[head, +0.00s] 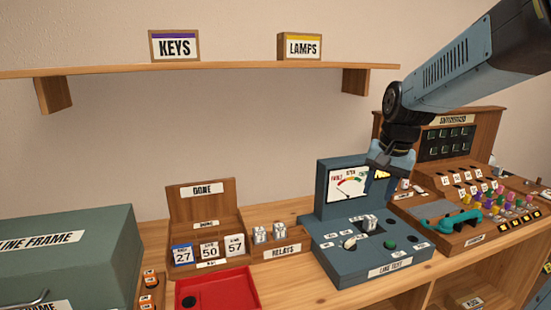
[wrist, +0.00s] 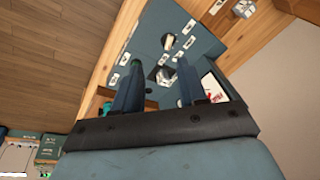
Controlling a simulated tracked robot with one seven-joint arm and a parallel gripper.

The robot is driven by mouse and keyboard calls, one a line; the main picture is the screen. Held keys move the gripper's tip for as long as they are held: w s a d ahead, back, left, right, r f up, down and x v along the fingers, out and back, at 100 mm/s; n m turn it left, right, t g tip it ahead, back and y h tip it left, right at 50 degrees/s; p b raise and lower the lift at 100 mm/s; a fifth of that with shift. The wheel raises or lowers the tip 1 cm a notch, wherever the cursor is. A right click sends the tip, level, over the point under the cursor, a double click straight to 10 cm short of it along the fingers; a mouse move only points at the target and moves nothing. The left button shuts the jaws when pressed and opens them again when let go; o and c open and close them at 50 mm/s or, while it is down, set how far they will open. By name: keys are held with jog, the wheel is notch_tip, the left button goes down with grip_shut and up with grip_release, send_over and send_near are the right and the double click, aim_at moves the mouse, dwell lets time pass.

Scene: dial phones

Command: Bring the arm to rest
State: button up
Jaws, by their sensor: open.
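My arm reaches in from the upper right of the head view, bent down at the wrist. My gripper (head: 382,184) hangs in front of the right side of the line test box (head: 335,185) and hides part of its upright panel. In the wrist view my gripper (wrist: 158,65) shows two dark blue fingers spread apart. Nothing is held between them. The line test box's sloping deck (wrist: 205,45) lies beyond the fingers. A small metallic block (head: 370,222) sits on that deck, below my gripper and apart from it.
The switchboard (head: 468,240) with pegs and a teal handset (head: 458,222) stands at right. A relay rack (head: 280,252), a DONE rack (head: 202,190), a red tray (head: 245,285) and a green line frame case (head: 70,255) stand to the left. A shelf (head: 220,68) runs above.

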jog(key=s+r+n+t, duration=0.3)
jog(key=s+n, duration=0.2)
jog(key=s, duration=1.1)
jog(key=shift+a+h, duration=0.4)
jog(key=shift+a, duration=0.05)
